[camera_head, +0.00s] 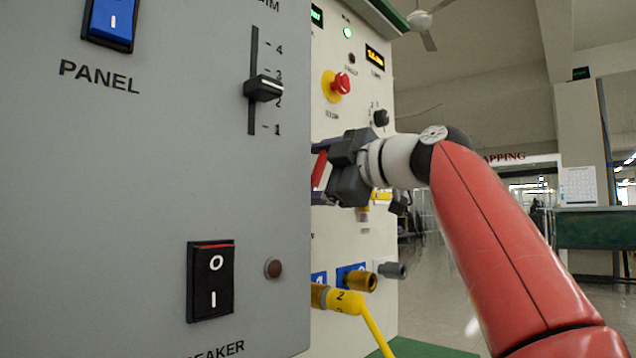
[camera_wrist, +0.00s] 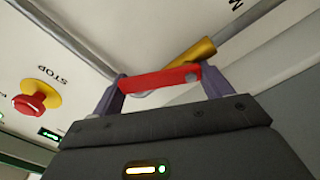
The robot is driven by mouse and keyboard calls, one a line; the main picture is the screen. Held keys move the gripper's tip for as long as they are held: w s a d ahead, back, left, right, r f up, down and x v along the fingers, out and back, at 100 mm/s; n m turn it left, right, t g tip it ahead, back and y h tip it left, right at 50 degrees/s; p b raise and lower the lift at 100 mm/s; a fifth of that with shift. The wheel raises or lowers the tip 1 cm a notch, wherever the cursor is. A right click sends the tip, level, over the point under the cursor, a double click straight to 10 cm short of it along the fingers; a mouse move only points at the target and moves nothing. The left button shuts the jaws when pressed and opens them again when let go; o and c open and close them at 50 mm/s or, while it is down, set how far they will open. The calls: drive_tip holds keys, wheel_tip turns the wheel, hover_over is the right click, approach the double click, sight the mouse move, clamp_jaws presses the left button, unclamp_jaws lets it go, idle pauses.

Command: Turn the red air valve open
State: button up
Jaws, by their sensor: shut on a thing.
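The red air valve handle (camera_wrist: 160,81) lies between the two fingers of my gripper (camera_wrist: 158,90) in the wrist view, with a finger at each end of it. The brass valve body (camera_wrist: 190,62) and a grey pipe (camera_wrist: 150,90) show just behind the handle. In the head view, my gripper (camera_head: 318,178) is at the cream panel, partly hidden by the grey cabinet's edge. A slanted part of the red handle (camera_head: 320,168) shows there between the fingers. The gripper is shut on the handle.
A red stop button on a yellow base (camera_head: 338,85) sits above my gripper, and a black knob (camera_head: 381,118) is beside it. The grey cabinet (camera_head: 160,180) stands close on the left. A yellow hose (camera_head: 345,301) and hose fittings (camera_head: 362,281) stick out below.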

drive_tip(key=n, duration=0.2)
drive_tip(key=n+b, duration=0.1)
drive_tip(key=s+a+n, duration=0.1)
drive_tip(key=n, duration=0.1)
drive_tip(key=shift+n, duration=0.3)
drive_tip(key=shift+s, duration=0.1)
idle(0.3)
drive_tip(key=o, duration=1.4)
drive_tip(key=b+v, duration=0.2)
drive_tip(key=v, duration=0.5)
drive_tip(key=shift+s+d+b, duration=0.3)
drive_tip(key=shift+b, duration=0.1)
